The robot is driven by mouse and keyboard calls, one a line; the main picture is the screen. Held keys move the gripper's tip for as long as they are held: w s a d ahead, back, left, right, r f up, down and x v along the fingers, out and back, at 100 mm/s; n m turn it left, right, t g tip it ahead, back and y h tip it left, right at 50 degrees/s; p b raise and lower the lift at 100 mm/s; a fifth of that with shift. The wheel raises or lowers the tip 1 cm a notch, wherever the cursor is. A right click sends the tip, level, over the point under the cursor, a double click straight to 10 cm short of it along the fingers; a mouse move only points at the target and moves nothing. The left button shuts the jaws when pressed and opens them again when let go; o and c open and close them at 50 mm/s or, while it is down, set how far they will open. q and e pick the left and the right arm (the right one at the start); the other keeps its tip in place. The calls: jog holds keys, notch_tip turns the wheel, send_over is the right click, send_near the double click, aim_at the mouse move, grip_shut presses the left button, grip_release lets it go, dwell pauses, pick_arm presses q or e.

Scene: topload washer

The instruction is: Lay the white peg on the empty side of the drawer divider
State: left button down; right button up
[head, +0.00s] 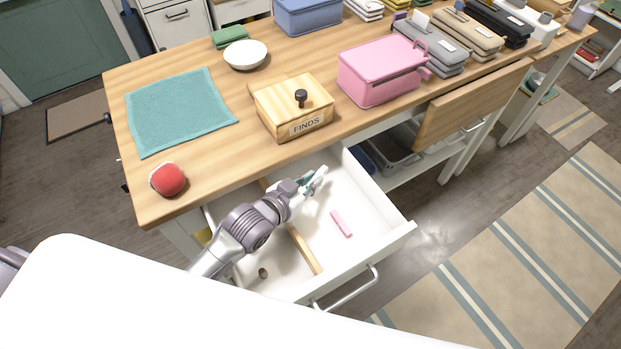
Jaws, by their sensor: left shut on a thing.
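The white drawer (388,225) is open below the table's front edge. A wooden divider (303,248) splits it into left and right sides. A pink peg (341,223) lies on the right side. My left gripper (317,181) is over the right side, near the back of the drawer, beyond the pink peg. It is shut on a small pale thing that looks like the white peg; the fingers hide most of it. My left arm crosses over the divider and hides part of it. My right gripper is not in view.
A small round brown thing (263,272) is on the drawer's left side. On the table are a FINDS box (292,106), a pink case (380,72), a teal cloth (180,110), a red ball-like thing (168,179) and a white bowl (245,54).

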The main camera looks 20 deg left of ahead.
pick_arm(q)
jog(key=c, duration=1.2)
grip_release()
jog(key=shift+r, duration=0.25)
jog(key=v, duration=1.2)
jog(key=shift+r, duration=0.45)
